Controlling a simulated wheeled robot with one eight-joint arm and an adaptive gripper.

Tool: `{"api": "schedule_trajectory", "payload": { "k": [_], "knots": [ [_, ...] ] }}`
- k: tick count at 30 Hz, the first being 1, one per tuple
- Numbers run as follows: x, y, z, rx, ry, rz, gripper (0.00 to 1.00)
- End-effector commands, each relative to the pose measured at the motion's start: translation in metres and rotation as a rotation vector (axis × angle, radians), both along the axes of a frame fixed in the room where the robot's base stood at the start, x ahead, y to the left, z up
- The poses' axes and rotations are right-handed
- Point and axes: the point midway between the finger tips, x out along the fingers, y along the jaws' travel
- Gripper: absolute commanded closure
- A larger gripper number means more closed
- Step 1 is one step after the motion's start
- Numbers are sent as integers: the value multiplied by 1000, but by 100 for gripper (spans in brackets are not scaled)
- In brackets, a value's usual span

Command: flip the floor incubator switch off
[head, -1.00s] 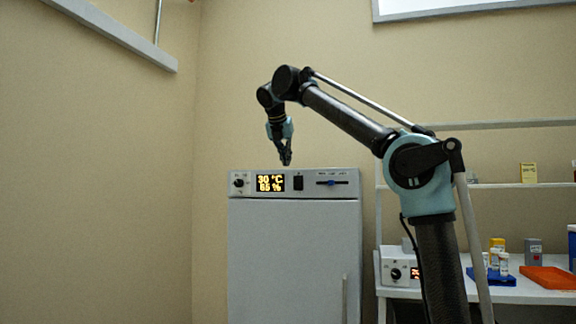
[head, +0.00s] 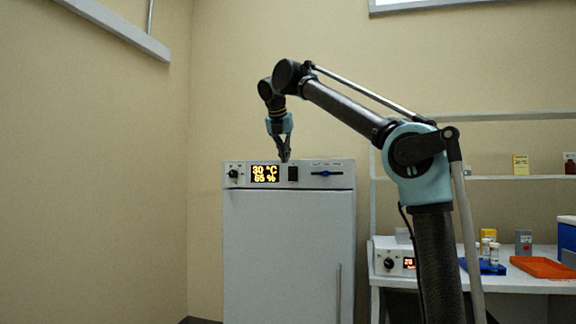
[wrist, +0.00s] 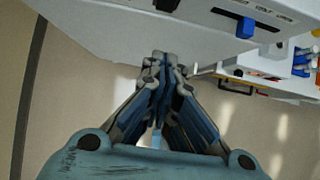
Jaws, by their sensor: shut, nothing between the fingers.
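The floor incubator (head: 289,250) is a tall pale grey cabinet with a control panel along its top. Its black rocker switch (head: 293,174) sits between the lit display (head: 265,173), reading 30 °C and 65 %, and a blue slider (head: 326,173). Which way the rocker is tipped is too small to tell. My gripper (head: 285,158) points down, shut and empty, at the panel's top edge, just above and left of the switch. In the wrist view, the shut fingertips (wrist: 161,58) are near the panel's edge, with the blue slider (wrist: 245,27) to the right and a dark part of the switch (wrist: 167,4) cut off at the top.
A black knob (head: 233,173) is at the panel's left end. To the right, a bench holds a small instrument (head: 388,262) with its own knob and display, a blue tray (head: 483,267) and an orange tray (head: 543,267). The wall left of the incubator is bare.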

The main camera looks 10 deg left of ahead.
Motion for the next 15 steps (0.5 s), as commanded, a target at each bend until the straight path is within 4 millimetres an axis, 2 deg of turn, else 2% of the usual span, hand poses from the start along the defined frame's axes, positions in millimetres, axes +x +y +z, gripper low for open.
{"api": "schedule_trajectory", "payload": {
  "k": [15],
  "knots": [
    [50,-5,-73,0,0,-2,100]
  ]
}}
